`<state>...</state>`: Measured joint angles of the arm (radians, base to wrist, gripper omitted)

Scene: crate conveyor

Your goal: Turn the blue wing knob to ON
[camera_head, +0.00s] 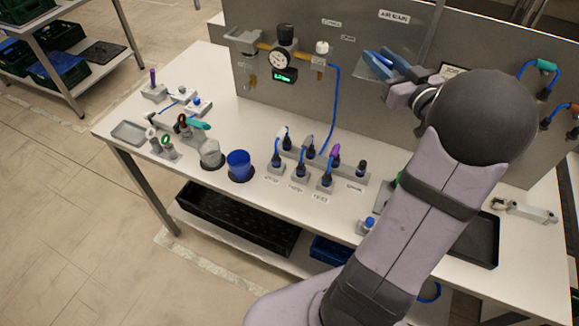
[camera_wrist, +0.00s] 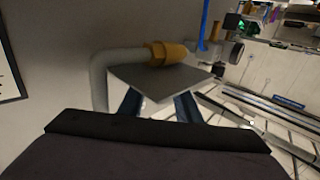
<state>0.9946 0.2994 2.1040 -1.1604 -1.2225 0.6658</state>
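My gripper (camera_head: 377,64) is up in front of the grey wall panel, below the AIR MAIN label. Its two blue fingers are spread apart with a gap between them. In the wrist view the fingers (camera_wrist: 158,104) run under a grey plate (camera_wrist: 160,82), which hides their tips. I cannot make out a blue wing knob or its ON mark; my gripper and that plate cover this part of the panel. I see nothing held between the fingers.
A grey pipe with a brass fitting (camera_wrist: 166,53) is close beyond the fingers. A pressure gauge (camera_head: 279,61) and brass fittings are left on the panel (camera_head: 345,95). The white bench (camera_head: 110,128) below holds cups, plugs (camera_head: 326,180) and trays (camera_head: 128,133).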

